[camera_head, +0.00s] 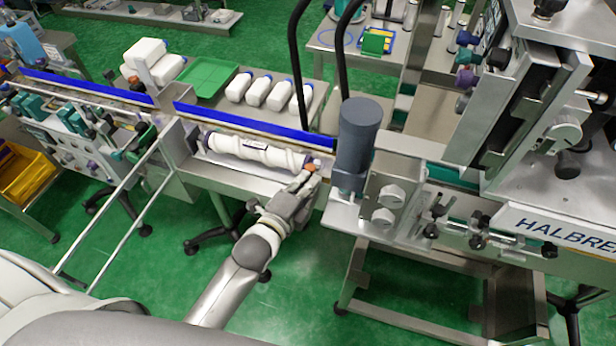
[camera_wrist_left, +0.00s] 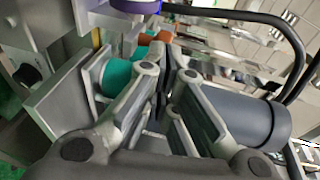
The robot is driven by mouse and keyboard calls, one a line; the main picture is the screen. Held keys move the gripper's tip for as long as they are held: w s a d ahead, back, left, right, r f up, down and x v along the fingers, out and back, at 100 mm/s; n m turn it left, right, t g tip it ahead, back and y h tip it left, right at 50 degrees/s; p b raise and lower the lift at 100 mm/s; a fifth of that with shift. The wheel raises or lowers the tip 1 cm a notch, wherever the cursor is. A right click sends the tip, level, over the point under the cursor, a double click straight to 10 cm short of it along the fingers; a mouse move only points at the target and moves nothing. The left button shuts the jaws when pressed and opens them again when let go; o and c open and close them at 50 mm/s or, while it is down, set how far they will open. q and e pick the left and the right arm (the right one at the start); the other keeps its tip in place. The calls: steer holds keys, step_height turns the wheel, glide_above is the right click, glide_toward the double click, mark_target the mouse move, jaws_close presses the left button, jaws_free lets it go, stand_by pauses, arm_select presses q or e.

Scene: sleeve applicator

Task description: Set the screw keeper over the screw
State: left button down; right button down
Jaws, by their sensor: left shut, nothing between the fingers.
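The white spiral screw (camera_head: 250,150) lies along the metal conveyor bed, below the blue rail, in the head view. My left gripper (camera_head: 312,172) is at the right end of the screw, beside an orange part (camera_head: 310,168). The orange part also shows in the wrist view (camera_wrist_left: 152,37), beyond the fingers. I cannot tell whether this part belongs to the screw keeper. In the wrist view my left fingers (camera_wrist_left: 167,68) are shut together with nothing between them. Whether they touch anything is unclear. My right gripper is out of view.
A dark grey motor (camera_head: 358,140) stands upright just right of my left gripper. A teal cylinder (camera_wrist_left: 117,76) and a purple knob (camera_wrist_left: 130,4) are close by in the wrist view. White bottles (camera_head: 255,92) and a green tray (camera_head: 203,77) sit behind the blue rail.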

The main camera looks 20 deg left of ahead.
mark_target(313, 167)
arm_select(q)
steer(key=shift+w, duration=0.2)
steer(key=x, duration=0.4)
steer(key=shift+w+a+r, duration=0.25)
steer(key=shift+r, duration=0.2)
steer(key=shift+a, duration=0.1)
